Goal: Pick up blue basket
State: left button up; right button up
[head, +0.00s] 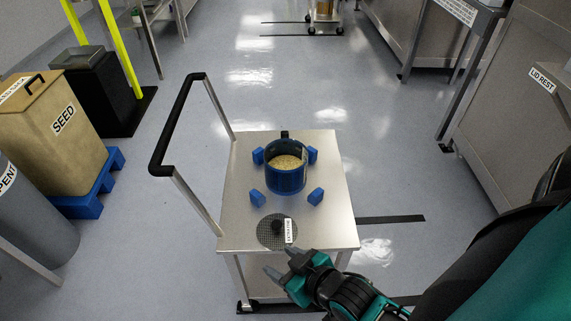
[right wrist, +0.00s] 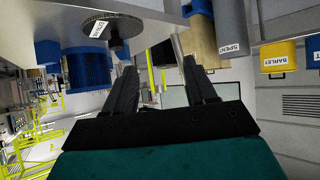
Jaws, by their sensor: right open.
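The blue basket (head: 285,181) stands upright on the metal cart top (head: 240,190), filled with pale grain, with several blue blocks around it. My right gripper (head: 284,262) is at the cart's front edge, open and empty, apart from the basket and nearer to me. Its two fingers (right wrist: 158,65) are spread in the right wrist view. A round mesh lid (head: 268,238) with a black knob and a label lies between gripper and basket. My left gripper is not in view.
The cart's black handle (head: 160,140) rises at its left side. A tan SEED bin (head: 60,130) on a blue pallet and a grey SPENT bin (head: 30,215) stand at the left. A LID REST bench (head: 530,110) is at the right. Floor around the cart is mostly free.

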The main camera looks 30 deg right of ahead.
aim_at(286, 159)
jog(key=l+u, duration=0.45)
jog(key=k+l+u, duration=0.2)
jog(key=u, duration=0.3)
jog(key=k+l+u, duration=0.1)
jog(key=k+l, duration=0.15)
jog(key=l, duration=0.15)
jog(key=k+l+u, duration=0.15)
jog(key=k+l, duration=0.1)
jog(key=l, duration=0.3)
jog(key=k+l, duration=0.1)
jog(key=l, duration=0.65)
jog(key=k+l, duration=0.15)
jog(key=l, duration=0.45)
jog(key=i+l, duration=0.1)
jog(key=l, duration=0.15)
